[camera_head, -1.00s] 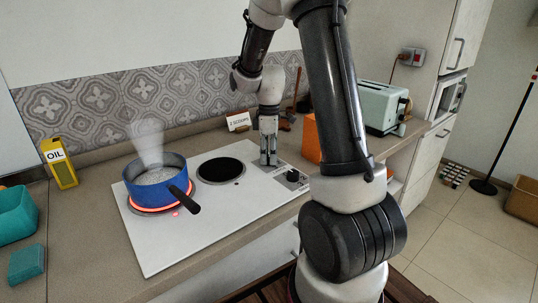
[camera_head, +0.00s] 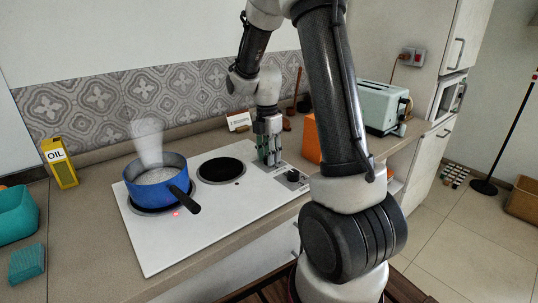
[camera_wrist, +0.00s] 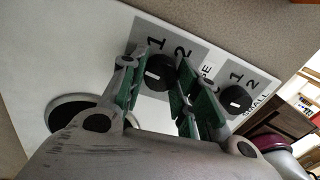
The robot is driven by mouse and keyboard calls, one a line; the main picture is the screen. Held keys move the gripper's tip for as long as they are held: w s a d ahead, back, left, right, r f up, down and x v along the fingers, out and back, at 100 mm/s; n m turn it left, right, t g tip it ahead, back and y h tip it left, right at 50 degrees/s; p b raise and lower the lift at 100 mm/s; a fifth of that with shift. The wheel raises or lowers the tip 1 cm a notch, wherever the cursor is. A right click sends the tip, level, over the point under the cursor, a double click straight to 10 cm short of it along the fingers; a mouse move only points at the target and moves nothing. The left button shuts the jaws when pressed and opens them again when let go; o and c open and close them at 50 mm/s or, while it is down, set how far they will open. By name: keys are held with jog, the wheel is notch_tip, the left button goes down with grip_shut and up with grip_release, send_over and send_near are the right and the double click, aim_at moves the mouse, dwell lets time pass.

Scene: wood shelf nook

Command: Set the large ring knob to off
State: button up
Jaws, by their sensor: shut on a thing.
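The large ring knob (camera_wrist: 161,72) is a black round knob on a grey panel marked 1 and 2. A white mark shows on its face; I cannot tell its exact setting. My gripper (camera_head: 270,161) is down at the right end of the white hob (camera_head: 165,248) and hides this knob in the head view. In the wrist view my gripper (camera_wrist: 158,78) has its green-padded fingers on either side of the knob, shut on it. The small ring knob (camera_head: 293,175) is just to the right, also black, and shows in the wrist view (camera_wrist: 236,100).
A blue pot (camera_head: 158,190) steams on the left ring, its handle pointing toward the front right. A red light (camera_head: 176,213) glows beside it. The other ring (camera_head: 221,171) is bare. An orange box (camera_head: 312,138) and a toaster (camera_head: 382,108) stand right of the hob.

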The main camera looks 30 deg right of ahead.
jog(key=shift+n, duration=0.6)
jog(key=o, duration=1)
jog(key=shift+o, duration=0.2)
jog(key=shift+r, duration=0.1)
notch_tip(320, 180, up, 12)
jog(key=shift+w+a, duration=0.15)
jog(key=shift+w, duration=0.15)
